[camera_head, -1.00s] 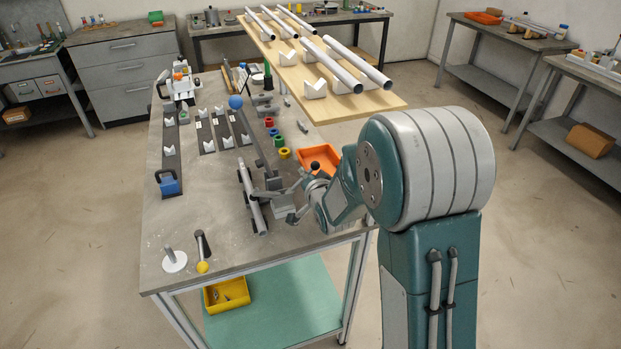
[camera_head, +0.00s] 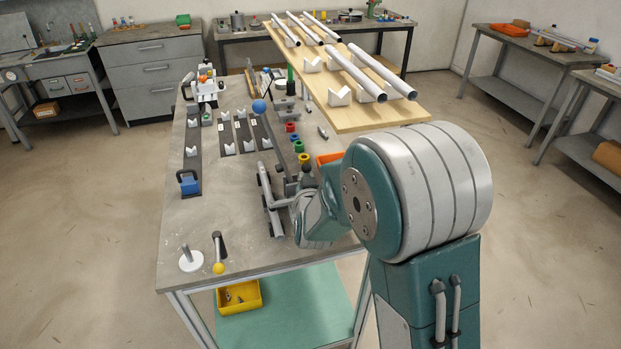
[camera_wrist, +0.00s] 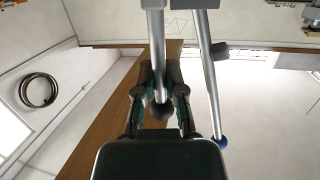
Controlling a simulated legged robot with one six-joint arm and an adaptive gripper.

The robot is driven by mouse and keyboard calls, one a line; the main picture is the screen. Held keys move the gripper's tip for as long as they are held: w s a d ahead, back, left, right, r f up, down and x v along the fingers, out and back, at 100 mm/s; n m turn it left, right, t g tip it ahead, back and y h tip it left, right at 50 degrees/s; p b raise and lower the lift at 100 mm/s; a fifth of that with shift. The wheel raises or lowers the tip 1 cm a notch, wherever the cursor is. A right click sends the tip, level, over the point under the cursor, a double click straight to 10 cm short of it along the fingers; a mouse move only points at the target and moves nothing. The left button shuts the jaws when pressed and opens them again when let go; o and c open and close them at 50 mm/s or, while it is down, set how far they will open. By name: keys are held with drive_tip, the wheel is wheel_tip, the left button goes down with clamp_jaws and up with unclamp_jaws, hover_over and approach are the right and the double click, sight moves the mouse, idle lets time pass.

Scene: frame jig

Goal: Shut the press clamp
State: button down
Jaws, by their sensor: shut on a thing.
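The press clamp (camera_head: 290,204) stands on the workbench beside a grey tube (camera_head: 266,190), with a light bar reaching between them. My gripper (camera_head: 303,181) is at the clamp's right side, partly hidden by my wrist. In the wrist view my gripper (camera_wrist: 161,98) is shut on a grey rod (camera_wrist: 157,50) with a dark knob, which looks like the clamp's handle. The knob sits between the two fingers. A second grey bar, a lever with a blue ball (camera_wrist: 221,142), runs to the right of it. The blue ball (camera_head: 259,107) also shows in the head view.
Coloured rings (camera_head: 298,147) lie behind the clamp. An orange tray (camera_head: 328,158) is partly hidden by my arm. A wooden board (camera_head: 410,115) with several tubes overhangs the back right.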

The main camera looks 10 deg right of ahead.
drive_tip(key=shift+a+f+n, duration=0.15)
drive_tip(key=shift+n, duration=0.15)
drive_tip(key=c, duration=0.7)
unclamp_jaws()
drive_tip(key=shift+a, duration=0.1)
drive_tip(key=shift+s, duration=0.1)
drive_tip(key=s+r, duration=0.1)
drive_tip(key=s, duration=1)
drive_tip(key=shift+s+a+r, duration=0.3)
drive_tip(key=shift+a+r, duration=0.1)
drive_tip(key=s+d+r+g, duration=0.2)
drive_tip(key=s+g, duration=0.1)
drive_tip(key=s, duration=0.4)
drive_tip(key=s+d+r+g, duration=0.3)
drive_tip(key=s+g, duration=0.1)
drive_tip(key=s, duration=0.3)
drive_tip(key=s+d+r+g, duration=0.3)
drive_tip(key=s, duration=0.5)
drive_tip(key=shift+d+g+y, duration=0.15)
drive_tip(key=shift+g+y, duration=0.15)
drive_tip(key=shift+y, duration=0.1)
